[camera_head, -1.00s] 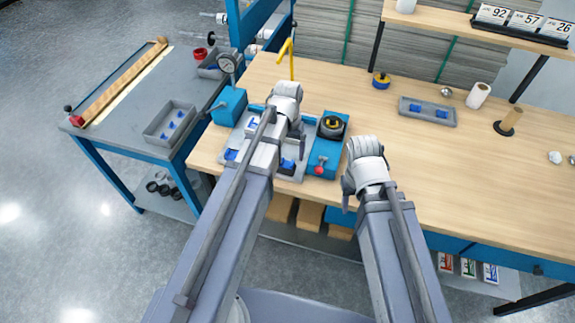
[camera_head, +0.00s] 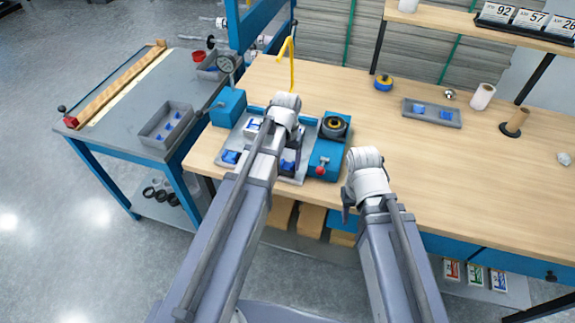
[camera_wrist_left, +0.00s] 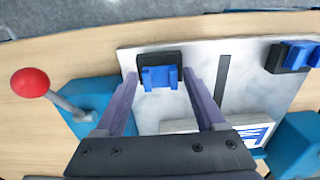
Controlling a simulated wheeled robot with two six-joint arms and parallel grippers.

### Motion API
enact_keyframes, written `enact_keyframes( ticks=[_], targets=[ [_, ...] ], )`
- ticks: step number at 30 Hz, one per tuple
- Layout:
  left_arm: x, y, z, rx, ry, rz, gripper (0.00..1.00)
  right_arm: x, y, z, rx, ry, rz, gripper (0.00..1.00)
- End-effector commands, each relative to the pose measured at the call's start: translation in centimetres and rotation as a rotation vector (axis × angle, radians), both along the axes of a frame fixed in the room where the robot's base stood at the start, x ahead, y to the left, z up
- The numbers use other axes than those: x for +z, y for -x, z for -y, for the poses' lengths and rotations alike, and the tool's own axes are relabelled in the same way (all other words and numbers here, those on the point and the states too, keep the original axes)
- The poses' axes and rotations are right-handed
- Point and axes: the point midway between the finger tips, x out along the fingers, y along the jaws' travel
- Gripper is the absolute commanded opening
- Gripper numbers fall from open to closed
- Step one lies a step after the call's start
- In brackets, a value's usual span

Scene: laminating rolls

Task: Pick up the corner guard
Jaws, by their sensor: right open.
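Small blue pieces that look like corner guards sit on black blocks on a pale plate (camera_wrist_left: 232,62). One blue piece (camera_wrist_left: 160,77) is near the middle of the left wrist view, and it also shows in the head view (camera_head: 288,164). Another blue piece (camera_wrist_left: 301,54) is at the right of the wrist view, and it shows in the head view (camera_head: 230,157). My left gripper (camera_wrist_left: 160,82) is open, its fingers on either side of the middle piece; I cannot tell whether they touch it. My right gripper (camera_head: 346,208) is open and empty at the bench's front edge.
A red-knobbed lever (camera_wrist_left: 30,83) stands beside the plate. A blue unit with a black roll (camera_head: 334,125) and a blue box with a gauge (camera_head: 228,106) flank it. Grey trays (camera_head: 167,124) (camera_head: 432,113) hold more blue pieces. The bench's right side (camera_head: 470,170) is mostly clear.

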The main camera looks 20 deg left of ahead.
Motion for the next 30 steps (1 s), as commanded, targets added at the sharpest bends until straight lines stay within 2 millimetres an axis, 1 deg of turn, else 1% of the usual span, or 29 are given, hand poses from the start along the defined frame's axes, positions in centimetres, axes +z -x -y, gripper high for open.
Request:
enact_keyframes(
  ticks=[1,10,20,26,30],
  targets=[
    [0.0,0.0,0.0,0.0,0.0,0.0,0.65,0.0,0.0,0.0,0.0,0.0,0.0,0.5],
    [0.0,0.0,0.0,0.0,0.0,0.0,0.32,0.0,0.0,0.0,0.0,0.0,0.0,0.5],
    [0.3,0.0,0.0,0.0,0.0,0.0,0.32,0.3,0.0,0.0,0.0,0.0,0.0,0.5],
    [1.8,0.0,0.0,0.0,0.0,0.0,0.32,1.8,0.0,0.0,0.0,0.0,0.0,0.5],
    [3.7,0.0,0.0,0.0,0.0,0.0,0.32,3.7,0.0,0.0,0.0,0.0,0.0,0.5]
  ],
)
